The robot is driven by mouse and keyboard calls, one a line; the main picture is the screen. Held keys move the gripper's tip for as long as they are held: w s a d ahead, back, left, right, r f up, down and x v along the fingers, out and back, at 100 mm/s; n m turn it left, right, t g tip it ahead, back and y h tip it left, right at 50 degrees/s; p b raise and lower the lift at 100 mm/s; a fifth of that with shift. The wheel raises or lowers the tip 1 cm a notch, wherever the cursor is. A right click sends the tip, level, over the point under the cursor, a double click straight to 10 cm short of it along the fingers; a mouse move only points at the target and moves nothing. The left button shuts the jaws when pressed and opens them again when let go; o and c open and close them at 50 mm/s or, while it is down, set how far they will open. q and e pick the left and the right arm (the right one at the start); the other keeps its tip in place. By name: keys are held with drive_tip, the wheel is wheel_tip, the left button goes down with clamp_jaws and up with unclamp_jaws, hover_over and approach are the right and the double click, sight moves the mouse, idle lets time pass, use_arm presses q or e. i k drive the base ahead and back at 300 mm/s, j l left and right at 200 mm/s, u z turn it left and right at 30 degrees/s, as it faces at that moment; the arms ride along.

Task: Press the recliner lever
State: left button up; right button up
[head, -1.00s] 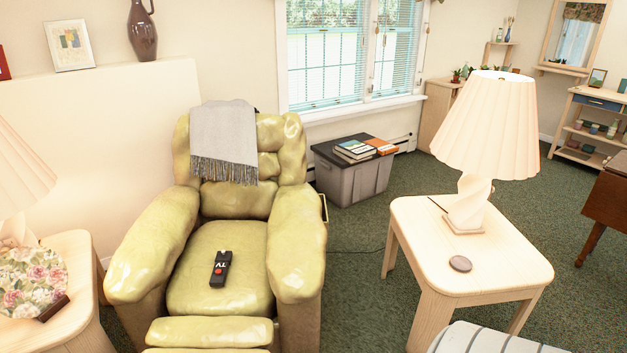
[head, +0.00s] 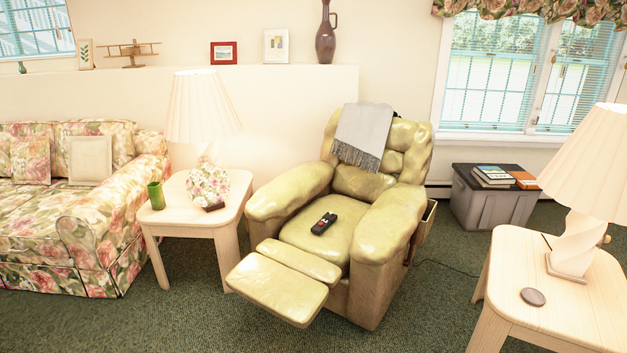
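A yellow-green recliner (head: 283,279) stands in the middle of the head view, its footrest extended toward the lower left. A grey fringed throw (head: 364,135) hangs over its backrest, and a black TV remote (head: 323,223) lies on its seat. On the outer right side of the chair, a pale wooden piece (head: 426,219) sticks out below the armrest; I cannot tell whether it is the lever or a side pocket. Neither of my grippers is in view.
Another table (head: 505,289) stands at the right front. A grey bin (head: 478,203) is behind. Carpet between recliner and right table is open, crossed by a cord.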

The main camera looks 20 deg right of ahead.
sight(412, 243)
drive_tip(key=k+l+u, duration=0.1)
drive_tip(key=k+l, duration=0.2)
drive_tip(key=l, duration=0.25)
drive_tip(key=k+l, duration=0.3)
drive_tip(key=l, duration=0.2)
drive_tip(key=k+l+u, duration=0.15)
drive_tip(key=k+l, duration=0.15)
drive_tip(key=l, duration=0.25)
drive_tip(key=k+l, duration=0.35)
drive_tip(key=l, duration=0.65)
drive_tip(key=k+l+u, duration=0.15)
drive_tip(key=l, duration=0.8)
drive_tip(key=l+u, duration=0.1)
drive_tip(key=l, duration=0.4)
drive_tip(key=k+l, duration=0.15)
drive_tip(key=l, duration=0.3)
drive_tip(key=l+u, duration=0.15)
drive_tip(key=l, duration=0.35)
drive_tip(key=k, duration=0.05)
